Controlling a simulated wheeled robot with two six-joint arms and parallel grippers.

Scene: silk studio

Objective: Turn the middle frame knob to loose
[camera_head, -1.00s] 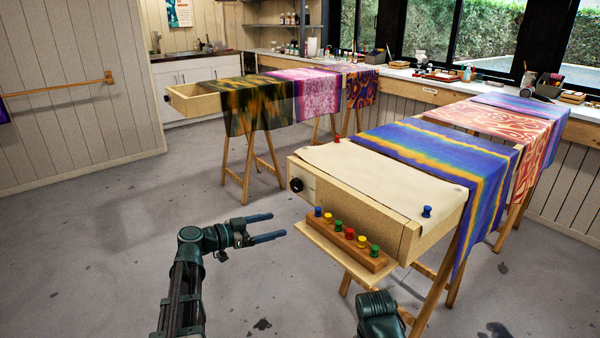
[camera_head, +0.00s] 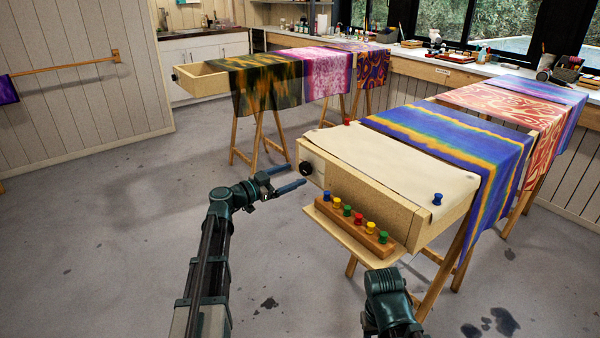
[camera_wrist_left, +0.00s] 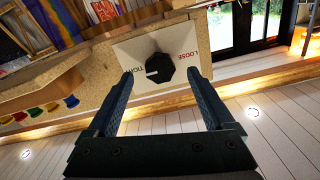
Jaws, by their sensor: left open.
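The black frame knob (camera_head: 306,168) sits on the left end of the near wooden frame (camera_head: 345,190). In the left wrist view the knob (camera_wrist_left: 160,68) is on a pale plate (camera_wrist_left: 190,40) printed TIGHT and LOOSE, and its white mark points toward the TIGHT side. My left gripper (camera_head: 285,178) is open, just left of the knob in the head view. In the left wrist view its fingers (camera_wrist_left: 160,100) lie to either side below the knob, with a gap still in front of it. My right arm (camera_head: 388,300) shows at the bottom, its gripper tips not visible.
A tray ledge (camera_head: 335,228) below the frame carries a wooden block (camera_head: 385,245) with several coloured pins. The floor left of the frame is clear.

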